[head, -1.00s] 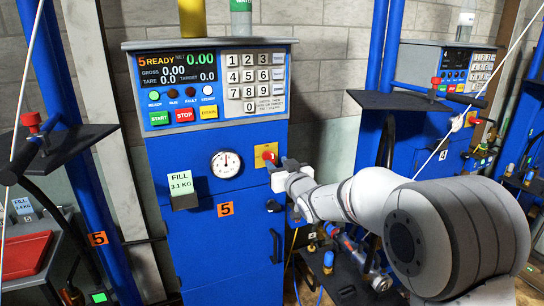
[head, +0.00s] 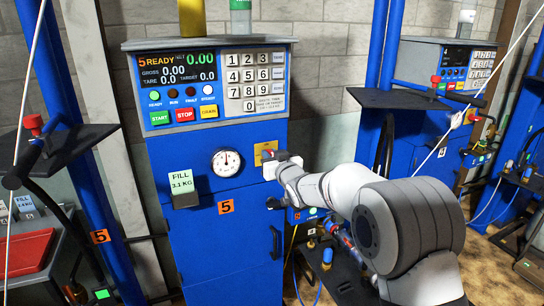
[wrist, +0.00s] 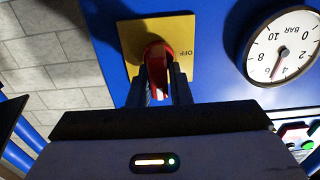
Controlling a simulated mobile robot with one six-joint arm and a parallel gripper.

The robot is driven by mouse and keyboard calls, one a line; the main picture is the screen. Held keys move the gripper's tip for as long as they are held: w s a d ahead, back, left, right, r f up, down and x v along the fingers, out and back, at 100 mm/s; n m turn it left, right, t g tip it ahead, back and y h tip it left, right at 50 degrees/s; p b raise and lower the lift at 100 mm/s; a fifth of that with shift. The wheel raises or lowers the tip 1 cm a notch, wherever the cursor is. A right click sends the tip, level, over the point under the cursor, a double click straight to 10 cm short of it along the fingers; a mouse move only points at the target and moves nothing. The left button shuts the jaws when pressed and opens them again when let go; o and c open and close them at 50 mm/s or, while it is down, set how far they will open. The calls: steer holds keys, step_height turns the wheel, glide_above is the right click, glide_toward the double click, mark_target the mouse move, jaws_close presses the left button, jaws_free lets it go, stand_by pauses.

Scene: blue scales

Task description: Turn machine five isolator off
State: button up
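Machine five (head: 235,160) is a blue cabinet with orange "5" labels. Its isolator is a red rotary handle (wrist: 157,62) on a yellow plate (wrist: 128,44), with "OFF" printed at the plate's right side in the wrist view. In the head view, my gripper (head: 283,158) is in front of the yellow plate (head: 262,150) and mostly hides the handle. In the wrist view, the dark fingers (wrist: 160,88) stand on either side of the handle, close to it. I cannot tell whether they press on it.
A pressure gauge (head: 226,162) sits left of the isolator. A keypad and display panel (head: 180,75) is above, reading "5 READY". A black door handle (head: 276,243) is below. Another blue machine (head: 440,120) and a dark shelf (head: 400,99) stand to the right.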

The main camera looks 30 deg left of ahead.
jaws_close()
steer(key=shift+d, duration=0.2)
steer(key=shift+a, duration=0.1)
steer(key=n+b, duration=0.1)
steer(key=b, duration=0.1)
steer(key=n+b, duration=0.1)
steer(key=b, duration=0.2)
steer(key=shift+s+a+f+n+b, duration=0.15)
steer(key=shift+f+n+b, duration=0.15)
steer(key=shift+n, duration=0.1)
steer(key=shift+s+a+f+n+b, duration=0.1)
steer(key=shift+s+n+b, duration=0.05)
steer(key=shift+n+b, duration=2.35)
steer(key=shift+s+a+n+b, duration=0.15)
steer(key=shift+n+b, duration=2.2)
steer(key=shift+n, duration=0.2)
steer(key=shift+s+a+f+n+b, duration=0.1)
steer(key=shift+s+n+b, duration=0.05)
steer(key=shift+n+b, duration=2.35)
steer(key=shift+n, duration=0.25)
